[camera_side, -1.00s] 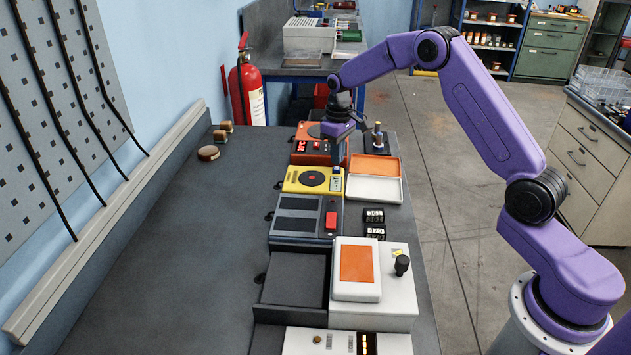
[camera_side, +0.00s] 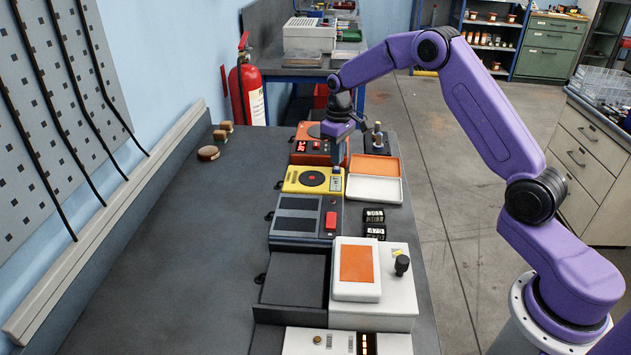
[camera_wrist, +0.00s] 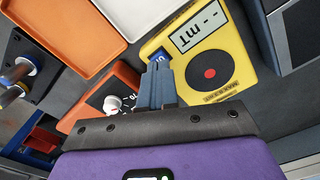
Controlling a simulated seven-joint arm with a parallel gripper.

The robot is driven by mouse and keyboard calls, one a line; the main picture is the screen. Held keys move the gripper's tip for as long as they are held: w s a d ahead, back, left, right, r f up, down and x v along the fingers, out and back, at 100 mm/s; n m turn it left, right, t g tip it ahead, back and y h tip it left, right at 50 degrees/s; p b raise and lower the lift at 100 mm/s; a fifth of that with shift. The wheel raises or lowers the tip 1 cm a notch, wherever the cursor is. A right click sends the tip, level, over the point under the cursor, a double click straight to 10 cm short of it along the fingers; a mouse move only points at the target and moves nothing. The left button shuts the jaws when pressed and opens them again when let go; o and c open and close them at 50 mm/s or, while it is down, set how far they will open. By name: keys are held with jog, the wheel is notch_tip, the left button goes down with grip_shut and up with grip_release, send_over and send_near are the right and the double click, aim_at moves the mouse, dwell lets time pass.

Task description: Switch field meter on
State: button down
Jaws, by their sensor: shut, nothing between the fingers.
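The yellow field meter (camera_side: 297,181) lies flat on the bench with a dark round disc and red centre on top. In the wrist view the meter (camera_wrist: 230,78) has a pale display (camera_wrist: 198,31) reading dashes and "mT". A small blue switch (camera_wrist: 160,56) with white marks sits at the meter's edge beside the display. My gripper (camera_wrist: 157,66) is shut and empty, its fingertips at the blue switch and partly covering it. I cannot tell whether they touch it. In the side view my gripper (camera_side: 338,167) points down over the meter's right end.
An orange device (camera_side: 306,145) with red digits stands behind the meter; its white knob (camera_wrist: 112,104) is near my fingers. A grey unit with a red switch (camera_side: 331,220) is in front. The bench's left side is mostly clear.

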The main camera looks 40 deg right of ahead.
jog(key=shift+f, duration=1)
dwell(0.6)
jog(key=shift+r, duration=3.05)
